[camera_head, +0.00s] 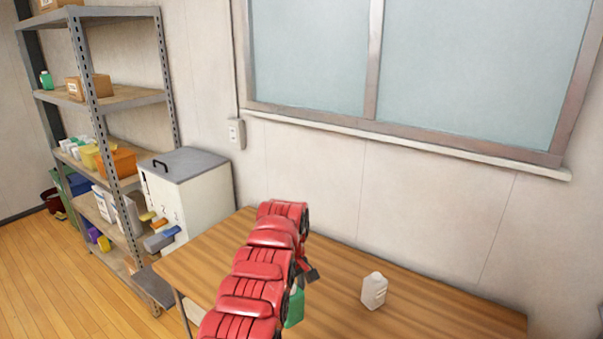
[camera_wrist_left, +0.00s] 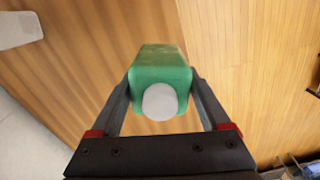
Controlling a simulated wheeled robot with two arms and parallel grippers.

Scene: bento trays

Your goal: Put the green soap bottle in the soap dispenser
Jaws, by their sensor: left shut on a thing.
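The green soap bottle (camera_wrist_left: 160,62) with a white cap is between the two fingers of my left gripper (camera_wrist_left: 161,80) in the left wrist view, and the gripper is shut on it. In the head view only a strip of the green bottle (camera_head: 295,308) shows beside my red left arm, over the wooden table. The arm hides most of the bottle and gripper there. A white box with a grey lid and black handle (camera_head: 190,205) stands left of the table; it may be the soap dispenser, but I cannot tell for sure. My right gripper is out of view.
A white bottle (camera_head: 374,291) stands on the wooden table (camera_head: 440,315), right of my arm. A metal shelf (camera_head: 125,97) with boxes, bins and another green bottle (camera_head: 46,80) is at the left. Coloured blocks (camera_head: 160,235) stick out at the white box's front.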

